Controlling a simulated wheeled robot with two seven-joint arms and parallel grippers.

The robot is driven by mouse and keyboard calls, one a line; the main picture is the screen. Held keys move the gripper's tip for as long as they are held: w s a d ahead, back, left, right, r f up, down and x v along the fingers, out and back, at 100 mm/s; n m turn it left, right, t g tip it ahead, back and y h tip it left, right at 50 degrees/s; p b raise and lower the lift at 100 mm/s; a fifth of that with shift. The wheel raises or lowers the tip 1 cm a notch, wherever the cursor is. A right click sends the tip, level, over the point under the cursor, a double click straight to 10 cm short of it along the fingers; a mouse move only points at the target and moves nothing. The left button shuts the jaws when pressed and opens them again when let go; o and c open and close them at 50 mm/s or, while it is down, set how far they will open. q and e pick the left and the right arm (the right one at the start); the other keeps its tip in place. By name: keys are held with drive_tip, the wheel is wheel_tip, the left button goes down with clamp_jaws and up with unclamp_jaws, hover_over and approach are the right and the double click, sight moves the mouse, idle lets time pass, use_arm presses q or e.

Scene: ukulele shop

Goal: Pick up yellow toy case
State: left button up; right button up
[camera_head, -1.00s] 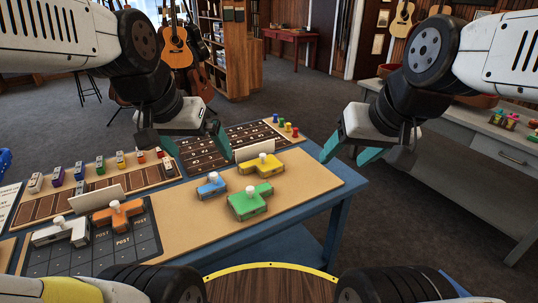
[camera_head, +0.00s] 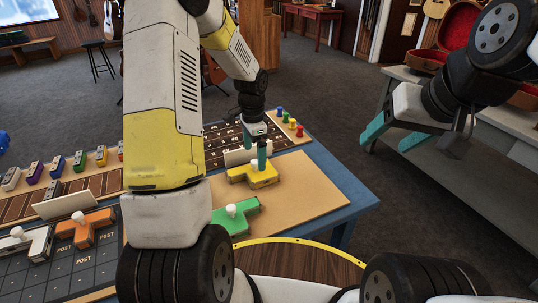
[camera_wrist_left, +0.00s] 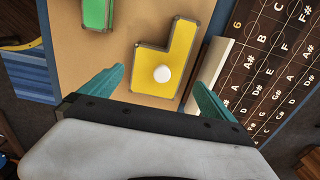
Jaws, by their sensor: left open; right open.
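The yellow toy case (camera_head: 254,176) lies on the tan board on the blue table, with a white knob on top. In the left wrist view the yellow case (camera_wrist_left: 156,84) shows as a stepped block, its white knob roughly midway between the fingers. My left gripper (camera_head: 260,155) is open, directly over the case; its fingers (camera_wrist_left: 166,84) show on either side of the knob in the wrist view. I cannot tell that they touch the case. My right gripper (camera_head: 391,138) is open and empty in the air to the right, away from the case.
A green toy case (camera_head: 235,214) lies nearer on the same tan board (camera_head: 306,189). A white card (camera_head: 240,156) stands just behind the yellow case. Orange (camera_head: 91,229) and white (camera_head: 24,246) cases lie at the left. The board's right side is clear. My left arm hides the middle.

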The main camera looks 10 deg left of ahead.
sight(256, 169)
use_arm(q)
drive_tip(key=f, duration=0.7)
drive_tip(key=shift+d+f, duration=0.2)
drive_tip(key=c, duration=1.4)
drive_tip(key=shift+c, duration=0.2)
drive_tip(key=shift+r, duration=0.15)
